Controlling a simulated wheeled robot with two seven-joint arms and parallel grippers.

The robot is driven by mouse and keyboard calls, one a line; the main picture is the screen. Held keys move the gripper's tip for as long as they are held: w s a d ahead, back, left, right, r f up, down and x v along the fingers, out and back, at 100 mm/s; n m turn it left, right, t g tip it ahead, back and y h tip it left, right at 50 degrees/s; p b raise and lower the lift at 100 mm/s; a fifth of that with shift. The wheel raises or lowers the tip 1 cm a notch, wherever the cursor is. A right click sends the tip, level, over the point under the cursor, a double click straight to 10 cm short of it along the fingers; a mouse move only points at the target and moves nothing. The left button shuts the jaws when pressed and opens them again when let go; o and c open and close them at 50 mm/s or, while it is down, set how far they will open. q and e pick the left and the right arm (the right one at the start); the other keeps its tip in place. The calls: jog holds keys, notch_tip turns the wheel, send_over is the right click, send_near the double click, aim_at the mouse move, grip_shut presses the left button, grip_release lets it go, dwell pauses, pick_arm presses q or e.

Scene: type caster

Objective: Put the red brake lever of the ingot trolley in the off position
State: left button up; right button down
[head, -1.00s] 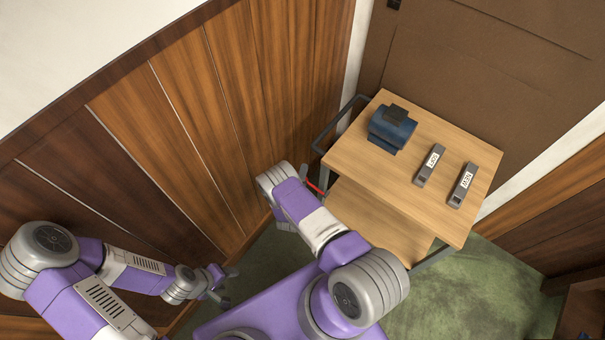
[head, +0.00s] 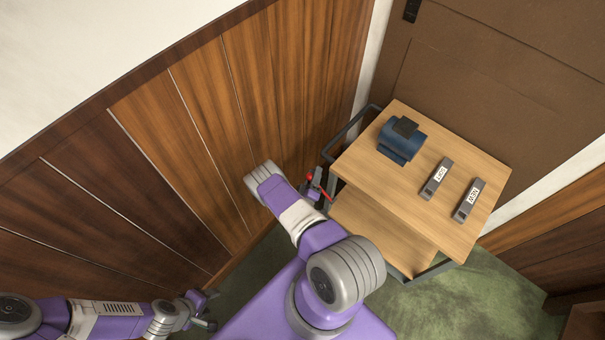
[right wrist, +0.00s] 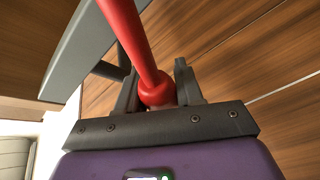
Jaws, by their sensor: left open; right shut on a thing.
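The red brake lever (head: 326,192) is at the left end of the wooden-topped ingot trolley (head: 455,232), below its grey push handle. In the right wrist view the lever (right wrist: 132,38) runs as a red rod to a rounded knob between the fingers. My right gripper (head: 313,187) is shut on the lever near this knob; its fingers (right wrist: 157,88) stand on either side of it. The lever's pivot is not clear in either view. My left gripper (head: 206,309) is open and empty at lower left, well away from the trolley.
A blue motor-like block (head: 399,143) and two labelled grey ingots, one (head: 437,178) left of the other (head: 469,201), lie on the trolley top. A wood-panelled wall (head: 215,130) runs close along the left of my right arm. Green floor (head: 455,298) is open at lower right.

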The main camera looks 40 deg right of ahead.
jog(key=c, duration=0.8)
grip_release()
jog(key=shift+a, duration=0.15)
jog(key=p+v, duration=0.1)
jog(key=v, duration=0.6)
jog(key=shift+a, duration=0.15)
jog(key=shift+s, duration=0.15)
